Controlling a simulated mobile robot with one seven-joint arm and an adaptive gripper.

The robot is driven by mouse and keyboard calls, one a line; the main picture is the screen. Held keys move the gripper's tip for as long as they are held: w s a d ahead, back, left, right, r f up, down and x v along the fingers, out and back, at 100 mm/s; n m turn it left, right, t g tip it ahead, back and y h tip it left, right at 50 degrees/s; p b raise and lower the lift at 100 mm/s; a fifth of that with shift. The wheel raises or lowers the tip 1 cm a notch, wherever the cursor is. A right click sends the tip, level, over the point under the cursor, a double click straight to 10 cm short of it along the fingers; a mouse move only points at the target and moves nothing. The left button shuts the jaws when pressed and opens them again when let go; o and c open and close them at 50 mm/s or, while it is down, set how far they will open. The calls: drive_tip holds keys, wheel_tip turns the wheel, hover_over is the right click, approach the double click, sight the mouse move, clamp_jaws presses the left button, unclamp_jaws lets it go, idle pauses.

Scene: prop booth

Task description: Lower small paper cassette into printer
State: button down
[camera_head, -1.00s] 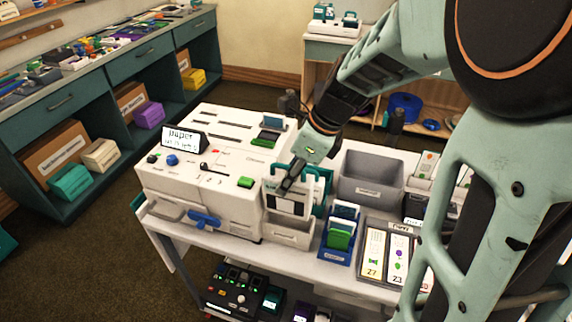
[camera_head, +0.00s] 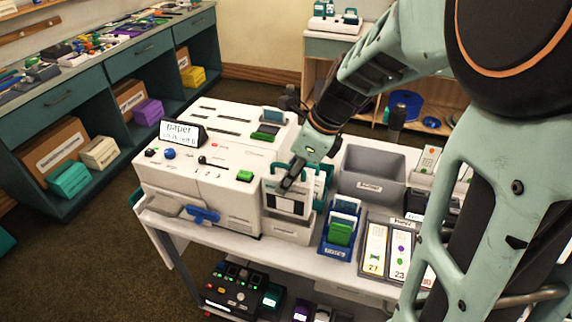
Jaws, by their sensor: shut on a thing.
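My gripper (camera_head: 289,183) points down at the printer's right side. It is shut on the upper edge of a small white cassette (camera_head: 285,204) with a dark band on its face. The cassette is upright, just above or partly in a white open-topped holder (camera_head: 288,231); I cannot tell whether they touch. Teal upright pieces show behind the cassette, partly hidden by my gripper.
A blue rack (camera_head: 335,252) with green and blue cassettes stands close on the right. A blue handle (camera_head: 203,215) juts from the printer's front. A dark device (camera_head: 237,289) sits on the lower shelf.

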sight(306, 175)
drive_tip(key=shift+f, duration=0.2)
drive_tip(key=shift+f+b, duration=2.4)
drive_tip(key=shift+f, duration=1.3)
drive_tip(key=c, duration=1.4)
unclamp_jaws()
drive_tip(key=v, duration=1.2)
drive_tip(key=shift+s+d, duration=0.1)
drive_tip(key=shift+f, duration=0.1)
